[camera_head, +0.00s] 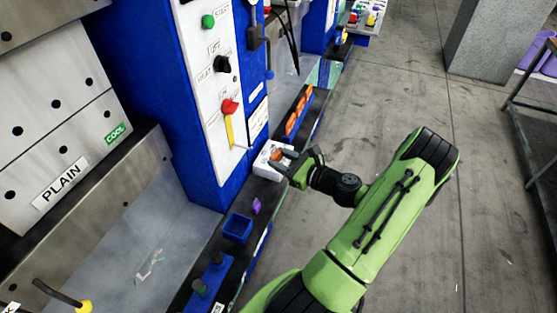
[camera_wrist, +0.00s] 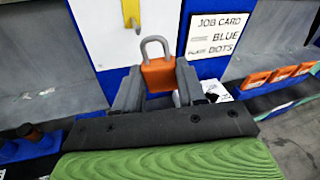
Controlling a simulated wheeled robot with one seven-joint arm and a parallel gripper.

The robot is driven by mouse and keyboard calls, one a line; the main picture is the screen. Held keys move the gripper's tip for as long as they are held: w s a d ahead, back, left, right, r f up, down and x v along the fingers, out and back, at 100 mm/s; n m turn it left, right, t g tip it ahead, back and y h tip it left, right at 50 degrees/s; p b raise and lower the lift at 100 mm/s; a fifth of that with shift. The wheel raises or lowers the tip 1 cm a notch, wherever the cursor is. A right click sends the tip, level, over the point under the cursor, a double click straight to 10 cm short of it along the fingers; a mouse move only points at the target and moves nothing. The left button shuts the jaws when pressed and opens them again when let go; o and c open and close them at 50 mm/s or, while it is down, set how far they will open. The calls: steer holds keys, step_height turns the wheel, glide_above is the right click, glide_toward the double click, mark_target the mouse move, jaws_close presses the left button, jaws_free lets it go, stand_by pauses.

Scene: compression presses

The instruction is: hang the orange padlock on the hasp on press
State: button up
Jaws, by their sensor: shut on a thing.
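The orange padlock (camera_wrist: 158,76) stands upright between the fingers of my gripper (camera_wrist: 158,88), its grey shackle pointing up in the wrist view. In the head view my gripper (camera_head: 283,161) is shut on the padlock (camera_head: 277,155), low in front of the blue and white press column. A yellow strip, apparently the hasp (camera_head: 229,131), hangs below a red knob on the white panel. Its lower end (camera_wrist: 131,14) shows above and slightly left of the shackle in the wrist view. The shackle and the strip appear apart; the depth between them is hard to tell.
A white box (camera_head: 262,168) sits on the ledge by my gripper. An orange-filled tray (camera_head: 298,112), a purple item (camera_head: 257,206) and a blue bin (camera_head: 237,229) also line the ledge. A job card (camera_wrist: 216,35) is right of the hasp.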

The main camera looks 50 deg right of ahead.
steer(key=shift+w+a+f, duration=0.1)
steer(key=shift+w+a, duration=0.2)
steer(key=shift+w, duration=0.25)
steer(key=shift+w+a, duration=0.3)
steer(key=shift+w, duration=0.2)
steer(key=w+a+f+b, duration=0.1)
steer(key=w+a, duration=0.1)
steer(key=w, duration=0.4)
steer(key=shift+f+b, duration=0.2)
steer(key=shift+b, duration=0.1)
steer(key=shift+w, duration=0.1)
steer(key=o, duration=1)
steer(key=s, duration=0.5)
steer(key=s+r, duration=0.1)
steer(key=s, duration=0.4)
steer(key=s+r, duration=0.1)
steer(key=s, duration=0.4)
steer(key=shift+s+d+r, duration=0.15)
steer(key=shift+s+d, duration=0.15)
steer(key=shift+d, duration=0.05)
